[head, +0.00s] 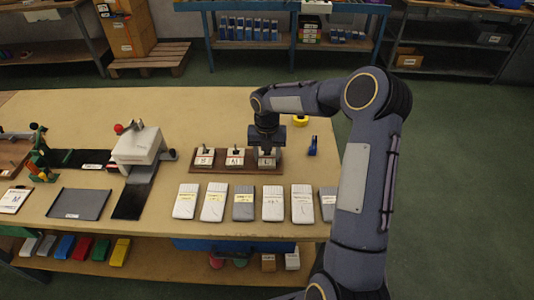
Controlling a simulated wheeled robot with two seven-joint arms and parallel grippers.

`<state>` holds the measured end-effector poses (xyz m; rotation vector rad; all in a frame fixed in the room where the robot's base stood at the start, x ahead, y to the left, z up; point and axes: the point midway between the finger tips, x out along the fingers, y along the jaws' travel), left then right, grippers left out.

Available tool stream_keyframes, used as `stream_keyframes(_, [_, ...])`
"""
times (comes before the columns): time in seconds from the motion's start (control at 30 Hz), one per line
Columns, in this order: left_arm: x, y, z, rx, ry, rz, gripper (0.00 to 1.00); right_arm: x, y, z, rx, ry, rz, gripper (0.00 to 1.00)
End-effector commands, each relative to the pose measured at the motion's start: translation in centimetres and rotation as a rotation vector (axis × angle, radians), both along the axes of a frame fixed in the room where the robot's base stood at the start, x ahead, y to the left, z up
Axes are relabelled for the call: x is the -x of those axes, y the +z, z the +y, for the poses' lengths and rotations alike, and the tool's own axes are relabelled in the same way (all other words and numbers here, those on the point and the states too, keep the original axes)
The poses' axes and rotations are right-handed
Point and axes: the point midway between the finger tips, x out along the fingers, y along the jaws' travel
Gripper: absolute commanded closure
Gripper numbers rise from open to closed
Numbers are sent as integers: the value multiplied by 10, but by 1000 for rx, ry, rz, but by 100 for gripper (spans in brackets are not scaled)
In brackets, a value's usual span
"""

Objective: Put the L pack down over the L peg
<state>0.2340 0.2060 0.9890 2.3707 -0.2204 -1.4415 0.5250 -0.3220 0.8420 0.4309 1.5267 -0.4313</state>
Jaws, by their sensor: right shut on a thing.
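A brown peg board (225,171) stands on the table with three labelled stations in a row. The left one (204,156) seems to read S and the middle one (235,157) M. My right gripper (267,148) points down over the right-hand station, its arm coming in from the right. It is shut on a pale pack (268,157), which I take for the L pack. The gripper partly hides this pack and the peg there. I cannot tell whether the pack is around the peg or still above it. My left gripper is not in view.
Several white and grey packs (213,203) lie in a row in front of the board. A white machine (138,146) stands to its left, with a dark tray (79,204) nearer the front. A blue tape dispenser (312,146) and a yellow roll (300,120) are to the right.

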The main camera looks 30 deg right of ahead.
Motion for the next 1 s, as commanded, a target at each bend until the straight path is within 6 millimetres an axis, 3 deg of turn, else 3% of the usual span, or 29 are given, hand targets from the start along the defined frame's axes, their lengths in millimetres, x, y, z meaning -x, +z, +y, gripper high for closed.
stream_keyframes(0.03, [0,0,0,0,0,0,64,0,-1,0,0,0,0,48])
stream_keyframes(0.17, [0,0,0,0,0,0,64,0,-1,0,0,0,0,31])
stream_keyframes(0.57, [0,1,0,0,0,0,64,-1,8,0,1,-1,-2,30])
stream_keyframes(1.0, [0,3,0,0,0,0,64,-1,95,0,0,0,-4,30])
